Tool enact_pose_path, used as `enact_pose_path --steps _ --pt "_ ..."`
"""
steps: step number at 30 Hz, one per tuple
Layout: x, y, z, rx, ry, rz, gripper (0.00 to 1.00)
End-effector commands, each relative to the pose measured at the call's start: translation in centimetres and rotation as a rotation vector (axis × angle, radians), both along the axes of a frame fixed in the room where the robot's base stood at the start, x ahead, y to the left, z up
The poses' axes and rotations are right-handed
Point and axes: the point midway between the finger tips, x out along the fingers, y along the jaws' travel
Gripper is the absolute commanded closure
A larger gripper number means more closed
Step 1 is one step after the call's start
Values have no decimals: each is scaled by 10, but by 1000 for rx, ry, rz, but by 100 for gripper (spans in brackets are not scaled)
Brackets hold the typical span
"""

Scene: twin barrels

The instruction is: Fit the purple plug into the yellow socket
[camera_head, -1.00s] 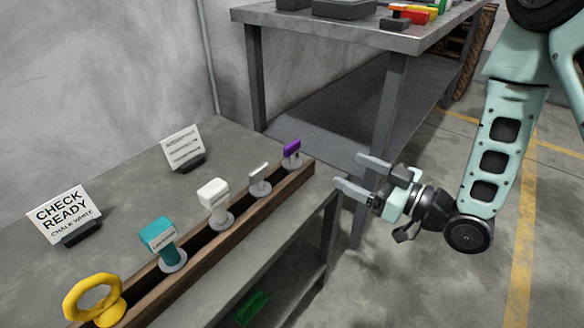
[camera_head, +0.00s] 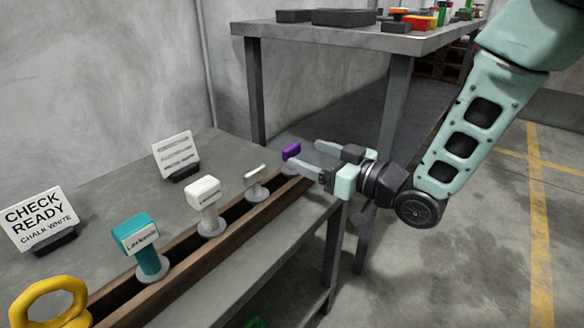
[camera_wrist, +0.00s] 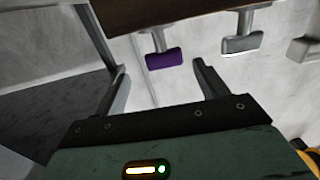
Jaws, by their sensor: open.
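The purple plug (camera_head: 291,152) stands at the far end of the wooden rack (camera_head: 160,295) on the near table, last in a row of plugs. My gripper (camera_head: 302,156) is open, with its fingers pointing left toward the purple plug. In the wrist view the purple plug (camera_wrist: 164,58) hangs in the picture ahead of and between the two spread fingers (camera_wrist: 163,82), and nothing is held. The yellow socket cannot be made out in either view. A yellow ring-shaped piece (camera_head: 48,300) is at the near end of the rack, partly cut off.
A silver-grey plug (camera_head: 256,182), a white plug (camera_head: 205,200) and a teal plug (camera_head: 140,240) stand in the same rack. A "CHECK READY CHALK WHITE" sign (camera_head: 38,215) and another sign (camera_head: 176,155) stand behind. A higher table (camera_head: 350,42) with dark blocks and coloured pieces is at the back.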

Motion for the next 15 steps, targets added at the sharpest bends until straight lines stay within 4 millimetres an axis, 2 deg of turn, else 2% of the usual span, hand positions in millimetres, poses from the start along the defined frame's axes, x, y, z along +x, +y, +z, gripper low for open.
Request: enact_pose_path --steps 9,15 --pt "20 36 -5 0 -3 3 27" --pt "27 45 -3 -1 -1 1 27"
